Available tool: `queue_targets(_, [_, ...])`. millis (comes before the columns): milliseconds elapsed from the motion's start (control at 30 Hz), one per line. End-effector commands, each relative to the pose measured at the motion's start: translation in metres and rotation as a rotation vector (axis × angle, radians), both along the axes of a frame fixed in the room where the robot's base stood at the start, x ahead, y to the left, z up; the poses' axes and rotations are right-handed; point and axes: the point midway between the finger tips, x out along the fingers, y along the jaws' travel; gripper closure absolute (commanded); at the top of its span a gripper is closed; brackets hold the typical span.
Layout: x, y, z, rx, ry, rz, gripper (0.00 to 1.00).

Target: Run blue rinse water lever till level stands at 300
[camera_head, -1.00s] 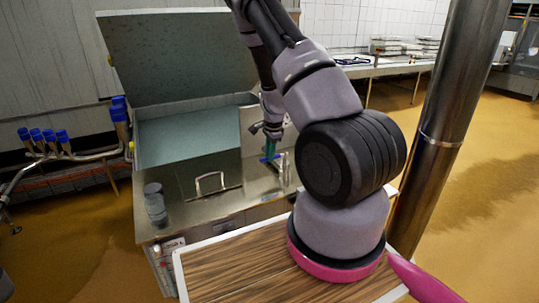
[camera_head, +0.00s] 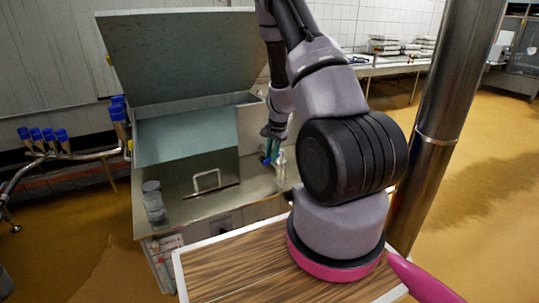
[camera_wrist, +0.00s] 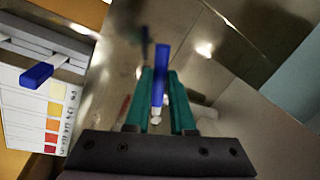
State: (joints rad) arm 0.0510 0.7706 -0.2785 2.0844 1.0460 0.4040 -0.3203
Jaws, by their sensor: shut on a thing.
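The blue lever (camera_wrist: 160,78) stands between the teal fingers of my gripper (camera_wrist: 160,92) in the wrist view. The fingers are shut on it. In the head view, my gripper (camera_head: 270,150) is low over the right part of the steel bench (camera_head: 205,207), partly hidden by my own arm. A clear cylindrical vessel (camera_head: 153,203) stands at the bench's left end. I cannot read any level or the 300 mark.
A steel basin with a raised lid (camera_head: 180,55) stands behind. A second blue handle (camera_wrist: 37,74) and a colour chart (camera_wrist: 40,110) are at left in the wrist view. Blue-capped pipes (camera_head: 45,138) stand at far left.

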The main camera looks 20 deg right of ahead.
Motion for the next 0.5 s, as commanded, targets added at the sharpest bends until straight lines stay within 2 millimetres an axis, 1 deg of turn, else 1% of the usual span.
queue_targets(200, [-0.01, -0.008, 0.0, 0.001, -0.001, 0.163, 1.0])
queue_targets(500, [-0.018, -0.015, 0.0, 0.0, 0.0, 0.317, 1.0])
